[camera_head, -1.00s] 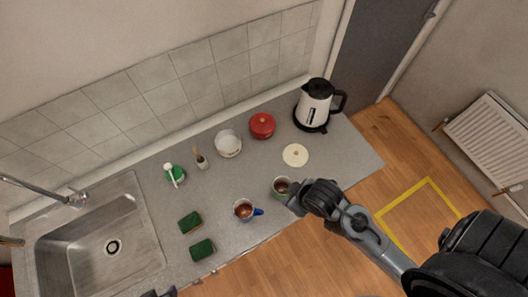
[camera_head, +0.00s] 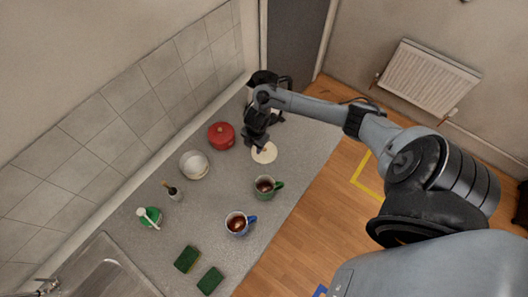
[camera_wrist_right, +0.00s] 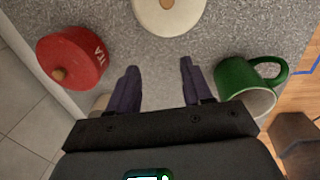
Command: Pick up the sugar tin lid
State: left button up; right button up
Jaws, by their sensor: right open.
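The sugar tin lid looks like a flat round cream disc (camera_head: 266,156) with a small wooden knob. It lies on the grey worktop, partly covered by my right gripper in the head view. My right gripper (camera_head: 256,142) is open and empty, beside the lid and pointing down. In the right wrist view the lid (camera_wrist_right: 182,22) is cut off by the top edge, ahead of the open fingers (camera_wrist_right: 159,68). An open cream tin (camera_head: 194,164) stands to the left along the worktop. My left gripper is not in view.
A red tea tin (camera_head: 221,136) stands left of the lid, the kettle (camera_head: 262,78) behind, partly hidden by my arm. A green mug (camera_head: 265,188) and a blue-handled mug (camera_head: 238,225) stand nearer the front edge.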

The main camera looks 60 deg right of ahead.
jog(key=r+g, duration=0.1)
send_over(264, 150)
notch_tip(264, 150, down, 4)
jog(key=shift+d+f, duration=0.15)
jog(key=shift+f, duration=1.45)
jog(key=shift+d+f, duration=0.1)
jog(key=shift+f, duration=1.45)
jog(key=shift+c, duration=0.2)
grip_shut()
